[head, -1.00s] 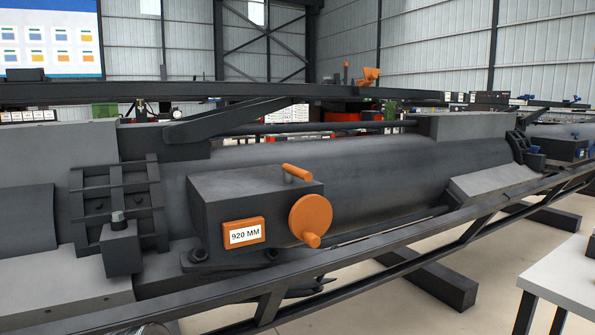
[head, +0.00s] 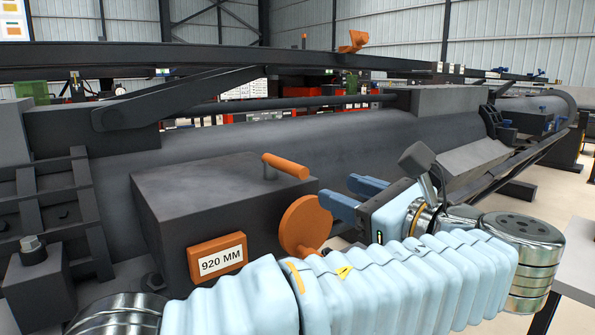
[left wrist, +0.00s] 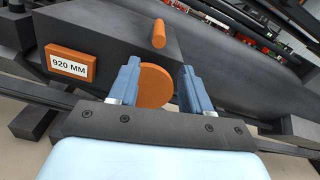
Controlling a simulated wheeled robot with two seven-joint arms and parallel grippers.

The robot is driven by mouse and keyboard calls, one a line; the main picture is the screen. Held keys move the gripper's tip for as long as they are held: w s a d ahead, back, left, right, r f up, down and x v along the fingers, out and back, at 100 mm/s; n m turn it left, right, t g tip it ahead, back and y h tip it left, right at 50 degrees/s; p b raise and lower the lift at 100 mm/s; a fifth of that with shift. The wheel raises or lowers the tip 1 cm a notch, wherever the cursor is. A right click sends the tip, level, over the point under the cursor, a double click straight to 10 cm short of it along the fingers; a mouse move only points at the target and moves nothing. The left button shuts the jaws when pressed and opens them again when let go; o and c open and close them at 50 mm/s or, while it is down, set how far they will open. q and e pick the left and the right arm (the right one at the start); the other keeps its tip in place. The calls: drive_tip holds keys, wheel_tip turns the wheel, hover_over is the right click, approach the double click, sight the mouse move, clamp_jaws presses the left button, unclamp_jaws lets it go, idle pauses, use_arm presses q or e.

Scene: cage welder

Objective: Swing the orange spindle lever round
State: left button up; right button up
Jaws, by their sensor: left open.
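A dark grey box carries an orange lever bar (head: 286,166) on a short post on its top. On the box's right end is an orange disc (head: 305,224); its knob is hidden now. I cannot tell which of the two is the spindle lever. My left gripper (head: 352,196) is open with blue fingers, just right of the disc. In the left wrist view the orange disc (left wrist: 155,85) shows between the open fingers of my left gripper (left wrist: 160,82), with no visible grip on it. The lever bar (left wrist: 159,34) stands beyond them. My right gripper is not in view.
The box (head: 190,205) bears an orange-framed "920 MM" label (head: 217,260). A large dark cylinder (head: 370,135) runs behind it. A dark rail (head: 475,195) slopes off to the right. A pale table edge (head: 578,285) is at the lower right.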

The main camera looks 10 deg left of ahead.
sight(290, 169)
use_arm(q)
drive_tip(key=x, duration=1.3)
drive_tip(key=shift+a+r, duration=0.2)
drive_tip(key=shift+a, duration=0.1)
drive_tip(key=shift+c, duration=0.3)
clamp_jaws()
